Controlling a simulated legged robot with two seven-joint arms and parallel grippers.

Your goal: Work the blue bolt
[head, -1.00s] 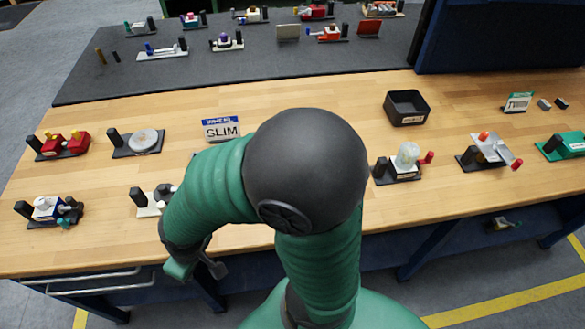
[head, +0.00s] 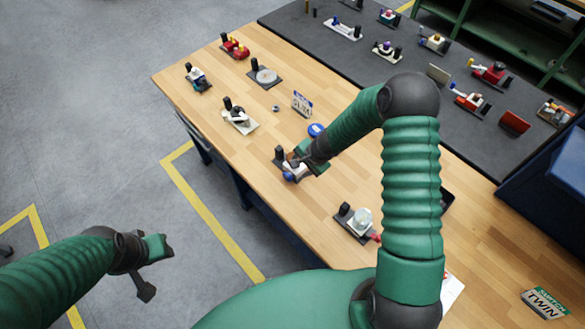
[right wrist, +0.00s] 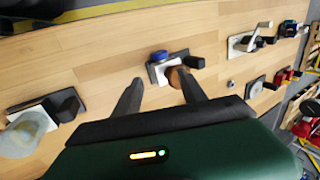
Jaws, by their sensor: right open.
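A small device (head: 297,170) with a blue cap-like part, probably the blue bolt (head: 289,177), stands near the table's front edge. In the right wrist view the blue part (right wrist: 158,56) sits on a white block beside a brown round part (right wrist: 178,76) and a black post (right wrist: 194,62). My right gripper (right wrist: 160,82) is open and empty there, its fingertips pointing at this device; I cannot tell whether they touch it. In the head view my right gripper (head: 303,160) partly covers the device. My left gripper (head: 152,262) hangs over the floor, left of the table.
A device with a clear jar (head: 361,220) stands to the right, and one with a white lever (head: 238,117) to the left. The TWIN sign (head: 546,302) is at lower right.

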